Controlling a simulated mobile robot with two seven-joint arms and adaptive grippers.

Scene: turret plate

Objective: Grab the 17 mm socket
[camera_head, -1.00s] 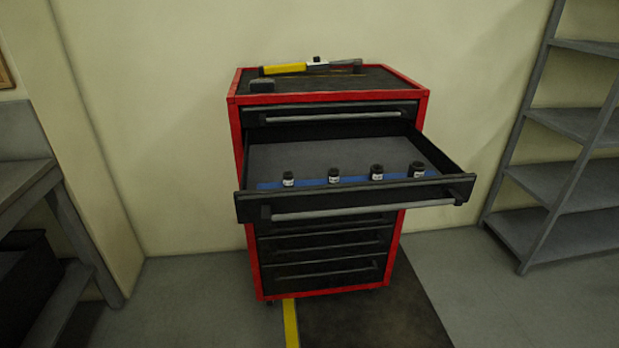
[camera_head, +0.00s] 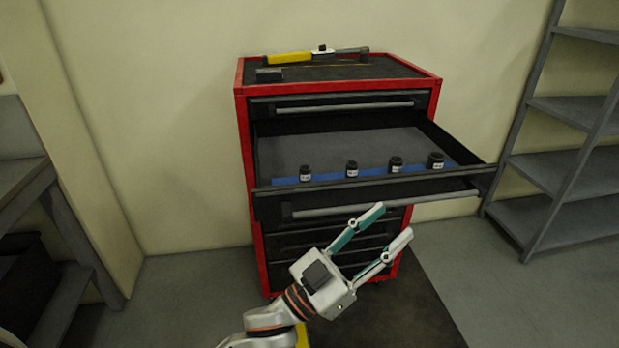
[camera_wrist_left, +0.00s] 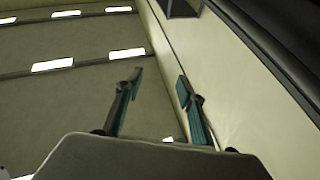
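Several black sockets with small white labels stand upright in a row on a blue strip (camera_head: 328,177) in the open drawer (camera_head: 380,186). From left to right they are a first socket (camera_head: 306,174), a second (camera_head: 351,169), a third (camera_head: 396,164) and a larger fourth (camera_head: 436,160). The labels are too small to read, so I cannot tell which is 17 mm. My left gripper (camera_head: 393,222) is open and empty, in front of and below the drawer front. Its spread fingers also show in the left wrist view (camera_wrist_left: 160,80), with no socket between them. My right gripper is not in view.
The drawer's front wall and long handle (camera_head: 385,204) lie between my left gripper and the sockets. A yellow-handled tool (camera_head: 290,58) and a small dark block (camera_head: 269,75) lie on the red cabinet's top. Shelves (camera_head: 560,170) stand right, a bench (camera_head: 25,180) left.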

